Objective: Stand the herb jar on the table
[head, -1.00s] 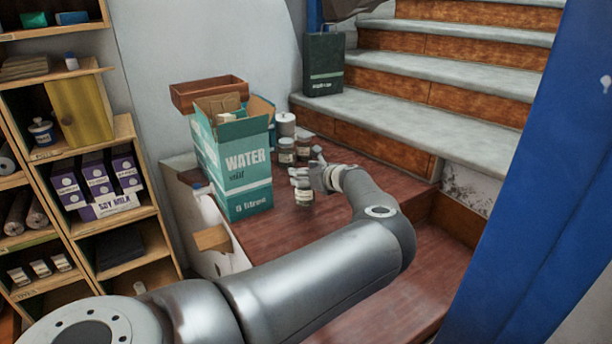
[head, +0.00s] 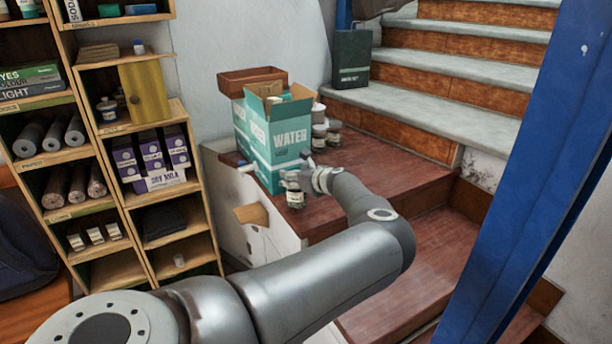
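My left gripper (head: 296,184) is in the middle of the head view, in front of the teal water box. It appears shut on a small glass jar (head: 296,199) with a pale label and dark contents. The label is too small to read, so I cannot confirm that it is the herb jar. The jar hangs upright or nearly so, near the front edge of the dark red wooden landing (head: 372,160). The fingers partly hide its top. My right gripper is not in view. I cannot make out a table for certain.
The open water box (head: 277,142) stands behind the gripper, with other jars (head: 333,132) to its right. Shelves (head: 205,210) with cartons and rolls fill the left. A wooden surface (head: 38,318) with a dark bag (head: 22,250) is at lower left. A blue post (head: 520,170) stands right.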

